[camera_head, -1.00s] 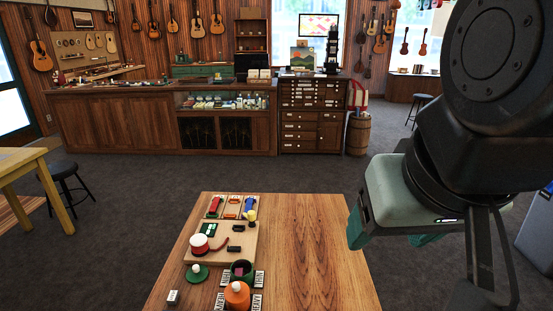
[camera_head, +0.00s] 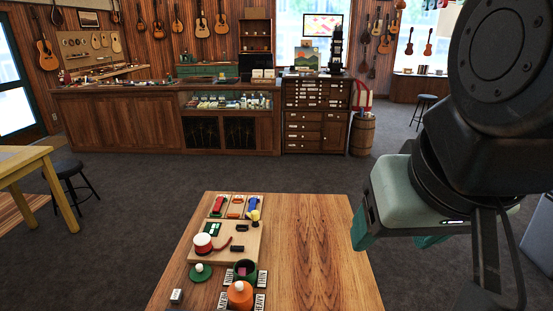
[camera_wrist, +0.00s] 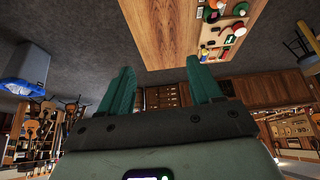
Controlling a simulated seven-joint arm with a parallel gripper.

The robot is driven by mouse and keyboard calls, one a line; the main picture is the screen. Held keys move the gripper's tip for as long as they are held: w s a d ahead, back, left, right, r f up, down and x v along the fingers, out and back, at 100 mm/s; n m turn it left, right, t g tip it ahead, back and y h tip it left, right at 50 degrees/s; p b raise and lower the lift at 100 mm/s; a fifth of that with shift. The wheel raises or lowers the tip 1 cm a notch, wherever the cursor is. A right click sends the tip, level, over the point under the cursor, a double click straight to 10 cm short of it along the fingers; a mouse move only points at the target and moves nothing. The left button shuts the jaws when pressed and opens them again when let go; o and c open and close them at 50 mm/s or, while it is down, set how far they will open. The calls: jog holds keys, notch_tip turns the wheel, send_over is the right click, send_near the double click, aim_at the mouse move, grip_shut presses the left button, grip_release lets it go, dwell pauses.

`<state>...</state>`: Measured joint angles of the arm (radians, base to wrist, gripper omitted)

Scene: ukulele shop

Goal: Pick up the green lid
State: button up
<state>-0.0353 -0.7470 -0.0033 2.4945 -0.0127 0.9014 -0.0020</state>
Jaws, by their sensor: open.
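My gripper (camera_head: 395,240) has teal fingers and hangs in the air to the right of the table, well away from the lid. In the wrist view my two fingers (camera_wrist: 160,90) are spread apart with nothing between them.
An orange pot with a pale knob (camera_head: 240,294) stands at the front among small label cards (camera_head: 260,300). A wooden board (camera_head: 240,250) holds a red and white round item (camera_head: 203,243) and small parts. A small white block (camera_head: 177,296) lies at the left. The table's right half is bare.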

dwell(0.4)
jog(key=shift+c, duration=1.1)
